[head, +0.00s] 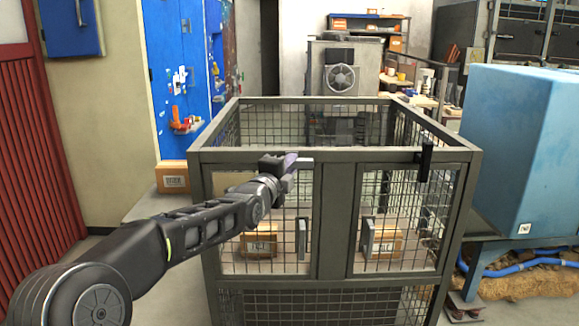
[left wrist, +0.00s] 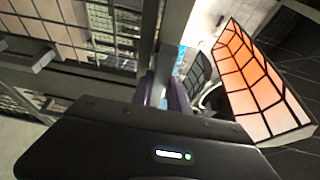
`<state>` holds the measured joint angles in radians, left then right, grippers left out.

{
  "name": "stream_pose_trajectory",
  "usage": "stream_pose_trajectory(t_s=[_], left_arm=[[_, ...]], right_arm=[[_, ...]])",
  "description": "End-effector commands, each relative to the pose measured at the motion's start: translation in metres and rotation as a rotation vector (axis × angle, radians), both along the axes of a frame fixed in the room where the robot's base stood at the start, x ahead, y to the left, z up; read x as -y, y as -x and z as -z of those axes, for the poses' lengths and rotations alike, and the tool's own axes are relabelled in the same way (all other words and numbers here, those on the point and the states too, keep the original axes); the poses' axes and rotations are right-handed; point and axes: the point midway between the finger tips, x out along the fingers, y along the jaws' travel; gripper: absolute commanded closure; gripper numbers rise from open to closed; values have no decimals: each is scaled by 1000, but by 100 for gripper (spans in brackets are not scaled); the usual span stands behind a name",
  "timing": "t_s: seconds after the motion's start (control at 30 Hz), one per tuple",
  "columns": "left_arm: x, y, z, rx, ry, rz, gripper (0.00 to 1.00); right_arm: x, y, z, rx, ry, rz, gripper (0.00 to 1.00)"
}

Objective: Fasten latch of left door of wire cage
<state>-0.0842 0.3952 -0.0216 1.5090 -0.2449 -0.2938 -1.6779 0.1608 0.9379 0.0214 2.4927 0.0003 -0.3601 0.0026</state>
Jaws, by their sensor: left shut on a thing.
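The wire cage (head: 333,215) stands in front of me, with dark mesh and a grey frame. Its left door (head: 285,208) appears closed, with a vertical grey handle (head: 302,238) near its right edge. My left gripper (head: 288,166) is at the top rail above this door, shut on the left door's latch, which its fingers mostly hide. In the left wrist view the fingers (left wrist: 165,92) are close to the cage frame (left wrist: 148,35). The right door (head: 400,218) also appears closed, and a black latch (head: 425,163) hangs upright at its top. My right gripper is not in view.
Cardboard boxes (head: 258,245) (head: 383,243) sit inside behind the doors. A carton (head: 172,177) stands left of the cage. A large blue block (head: 515,150) on a bench stands close on the right. My left arm crosses the cage's front left corner.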

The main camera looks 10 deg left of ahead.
Motion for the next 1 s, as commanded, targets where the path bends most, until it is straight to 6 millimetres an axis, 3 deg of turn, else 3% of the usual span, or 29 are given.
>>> stream_pose_trajectory(t_s=[0.47, 1.0], left_arm=[[0, 0, 4, 9, 39, 0, 100], [2, 0, 10, 99, 391, 2, 100]], right_arm=[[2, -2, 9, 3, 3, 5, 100], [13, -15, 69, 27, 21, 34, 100]])
